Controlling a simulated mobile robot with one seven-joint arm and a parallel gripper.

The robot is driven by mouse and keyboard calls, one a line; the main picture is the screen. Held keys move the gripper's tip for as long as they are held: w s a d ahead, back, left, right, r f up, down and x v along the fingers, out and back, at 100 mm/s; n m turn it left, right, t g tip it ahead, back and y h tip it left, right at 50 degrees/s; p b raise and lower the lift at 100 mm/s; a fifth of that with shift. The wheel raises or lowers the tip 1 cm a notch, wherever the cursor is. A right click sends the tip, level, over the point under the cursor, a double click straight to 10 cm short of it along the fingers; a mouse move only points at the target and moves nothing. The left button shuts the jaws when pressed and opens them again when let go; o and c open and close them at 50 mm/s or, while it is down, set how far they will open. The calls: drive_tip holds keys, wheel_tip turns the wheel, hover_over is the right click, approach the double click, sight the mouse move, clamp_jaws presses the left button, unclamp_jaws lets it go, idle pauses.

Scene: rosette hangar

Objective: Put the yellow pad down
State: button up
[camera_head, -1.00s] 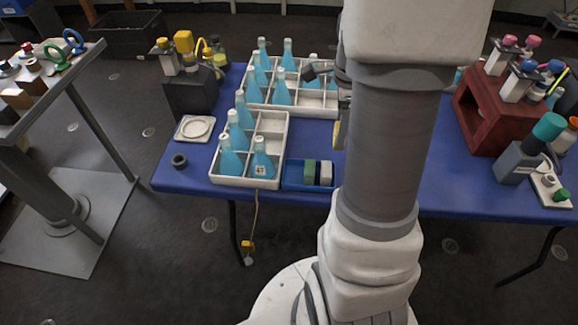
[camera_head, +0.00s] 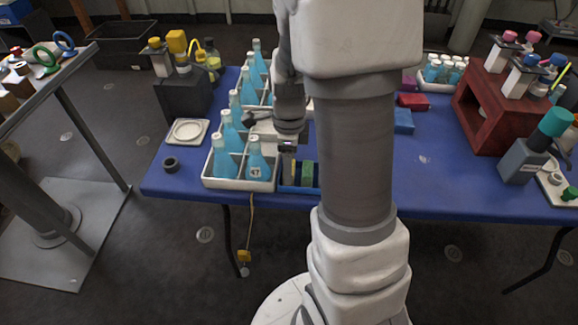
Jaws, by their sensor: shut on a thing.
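My gripper (camera_head: 288,148) points down over the small blue tray (camera_head: 300,190) at the table's front edge. It is shut on the yellow pad (camera_head: 293,170), which shows only as a thin upright strip below the jaws. The pad is at the tray, just left of the green pad (camera_head: 307,172) standing in it. I cannot tell whether the yellow pad touches the tray floor. My arm hides the tray's right part and whatever is there.
White crates with blue bottles (camera_head: 228,132) stand close to the left of the tray and behind it. A white dish (camera_head: 187,131) and a dark ring (camera_head: 171,165) lie farther left. Right of my arm, a blue block (camera_head: 403,121) and a dark red rack (camera_head: 505,110) leave free table in front.

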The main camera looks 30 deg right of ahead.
drive_tip(key=shift+f, duration=0.15)
drive_tip(key=o, duration=1.5)
drive_tip(key=shift+c, duration=0.2)
wheel_tip(320, 180, up, 12)
drive_tip(key=r+p, duration=0.1)
drive_tip(key=p, duration=0.3)
drive_tip(key=s+a+r+n+t, duration=0.2)
drive_tip(key=s+a+r+n, duration=0.3)
drive_tip(key=n, duration=0.7)
drive_tip(key=s+a+r+n+t, duration=0.3)
drive_tip(key=s+a+r+n, duration=0.2)
drive_tip(key=n, duration=0.7)
drive_tip(key=shift+s+a+r+n+t, duration=0.35)
drive_tip(key=shift+s+r, duration=0.5)
drive_tip(key=shift+s, duration=0.35)
